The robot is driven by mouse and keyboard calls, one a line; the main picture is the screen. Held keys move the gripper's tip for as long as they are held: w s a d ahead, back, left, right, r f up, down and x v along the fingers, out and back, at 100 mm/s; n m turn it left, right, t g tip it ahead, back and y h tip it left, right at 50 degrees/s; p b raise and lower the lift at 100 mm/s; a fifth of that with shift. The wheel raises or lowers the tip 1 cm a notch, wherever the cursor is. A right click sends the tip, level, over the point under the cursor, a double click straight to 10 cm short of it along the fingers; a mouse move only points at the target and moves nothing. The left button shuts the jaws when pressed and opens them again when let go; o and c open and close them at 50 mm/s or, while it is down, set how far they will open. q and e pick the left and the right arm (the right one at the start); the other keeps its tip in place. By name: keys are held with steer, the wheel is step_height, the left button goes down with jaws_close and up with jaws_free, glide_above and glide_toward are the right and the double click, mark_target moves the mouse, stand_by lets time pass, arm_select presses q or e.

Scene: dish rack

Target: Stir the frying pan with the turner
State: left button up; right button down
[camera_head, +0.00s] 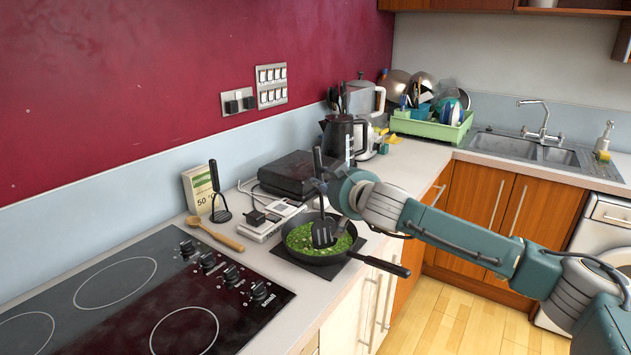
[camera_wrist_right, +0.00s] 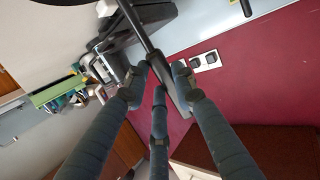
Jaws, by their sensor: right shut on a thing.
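The black frying pan (camera_head: 300,256) sits on a dark mat at the counter's front edge, with green chopped food (camera_head: 302,241) in it. Its handle points to the lower right. The turner (camera_head: 323,234) stands nearly upright, its slotted black head down in the food. My right gripper (camera_head: 322,184) is above the pan, shut on the turner's handle. In the right wrist view, the gripper's fingers (camera_wrist_right: 162,85) close around the dark turner handle (camera_wrist_right: 146,40). My left gripper is not in view.
A black hob (camera_head: 130,295) lies to the left. A wooden spoon (camera_head: 215,234), a masher (camera_head: 216,190) and a box (camera_head: 198,188) stand or lie near the wall. A black appliance (camera_head: 290,175) is behind the pan. A green dish rack (camera_head: 430,128) and sink (camera_head: 525,150) are farther back.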

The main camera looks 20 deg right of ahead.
steer(key=w, duration=0.4)
steer(key=shift+d+f+b, duration=0.15)
steer(key=shift+d+b, duration=0.1)
steer(key=shift+b, duration=0.05)
steer(key=shift+s+a+r+b, duration=0.3)
steer(key=shift+s+a, duration=0.2)
steer(key=shift+s, duration=0.1)
steer(key=shift+f, duration=0.1)
